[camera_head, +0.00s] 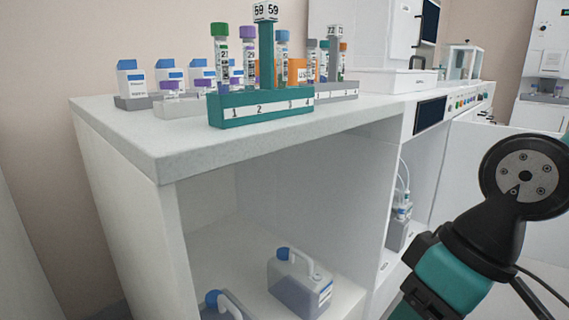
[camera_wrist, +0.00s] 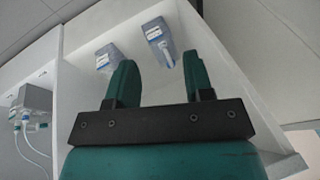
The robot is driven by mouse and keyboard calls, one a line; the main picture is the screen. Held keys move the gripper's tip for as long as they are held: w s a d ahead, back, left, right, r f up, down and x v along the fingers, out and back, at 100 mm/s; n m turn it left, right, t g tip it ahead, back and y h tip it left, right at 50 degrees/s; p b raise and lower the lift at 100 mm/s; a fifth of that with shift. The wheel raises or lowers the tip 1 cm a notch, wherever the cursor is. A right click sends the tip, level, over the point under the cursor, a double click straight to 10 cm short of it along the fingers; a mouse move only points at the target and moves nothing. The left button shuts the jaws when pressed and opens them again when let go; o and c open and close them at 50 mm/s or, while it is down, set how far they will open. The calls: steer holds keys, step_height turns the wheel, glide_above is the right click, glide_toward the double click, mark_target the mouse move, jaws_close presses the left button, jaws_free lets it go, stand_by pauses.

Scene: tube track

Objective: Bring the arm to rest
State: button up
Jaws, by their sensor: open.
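My gripper (camera_wrist: 158,82) shows in the wrist view, its two teal fingers apart with nothing between them. Beyond the fingertips in that view lies the white open shelf with two jugs. In the head view my arm is at the lower right, in front of the cabinet (camera_head: 160,150); the fingers do not show there.
A teal rack (camera_head: 262,112) with tubes stands on the worktop near its front edge. A grey rack (camera_head: 340,92) and several reagent bottles (camera_head: 168,74) are behind it. Jugs (camera_head: 300,283) stand in the open shelf below. A small screen (camera_head: 429,116) is on the machine front.

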step_height(320, 180, up, 37)
steer(key=s+p, duration=0.3)
steer(key=p, duration=3.4)
steer(key=shift+d+r, duration=0.15)
steer(key=shift+d, duration=0.25)
